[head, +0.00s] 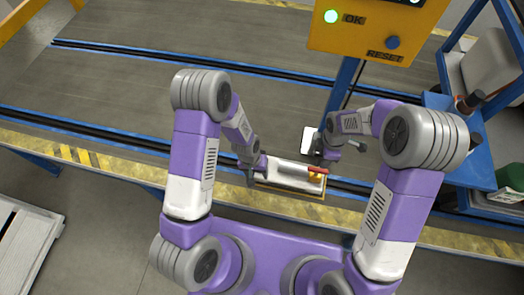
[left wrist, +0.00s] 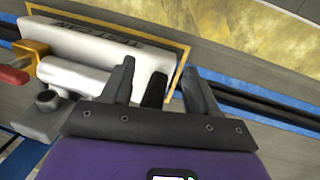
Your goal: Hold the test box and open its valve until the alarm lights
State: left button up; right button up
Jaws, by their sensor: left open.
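The test box (head: 273,178) is white with a grey cylinder on it and lies inside a yellow outline near the conveyor's front edge. Its red valve handle (head: 317,170) is at the right end; the handle also shows at the left edge of the left wrist view (left wrist: 12,77). My left gripper (head: 252,172) is at the box's left end. In the left wrist view its open fingers (left wrist: 158,68) stand either side of a dark upright piece (left wrist: 155,92); contact cannot be told. My right gripper (head: 328,156) is just behind the valve end, its fingers unclear.
A white plate (head: 308,140) is behind the box. A blue shelf (head: 470,175) with bottles is at the right. The conveyor's left is clear.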

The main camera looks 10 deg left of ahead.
aim_at(261, 152)
pick_arm(q)
jog(key=shift+m+y, duration=0.3)
jog(key=shift+y, duration=0.6)
jog(key=w+r, duration=0.1)
jog(key=w, duration=0.1)
jog(key=w+r, duration=0.3)
jog(key=w, duration=0.1)
jog(key=shift+d+r, duration=0.1)
jog(key=shift+r, duration=0.25)
jog(key=shift+w, duration=0.15)
jog(key=shift+f, duration=3.65)
grip_shut()
pick_arm(e)
jog(key=shift+o, duration=0.2)
